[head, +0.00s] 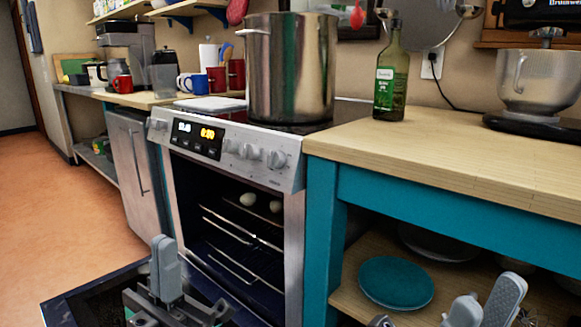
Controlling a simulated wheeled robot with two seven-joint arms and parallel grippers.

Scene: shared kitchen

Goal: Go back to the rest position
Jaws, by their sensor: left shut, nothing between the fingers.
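My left gripper (164,266) is low in the head view, left of centre, in front of the oven (235,150). It is shut with nothing in it. My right gripper (484,303) is at the bottom right edge, in front of the lower shelf of the teal counter. Its two fingers stand apart with a gap between them, and its lower part is cut off by the frame.
The oven is open, with wire racks (240,245) and two small pale round objects (248,199) inside. A dark framed panel (75,300) lies low at left. A large pot (290,70), green bottle (391,80) and mixer (540,80) stand above. A teal plate (397,282) lies on the shelf.

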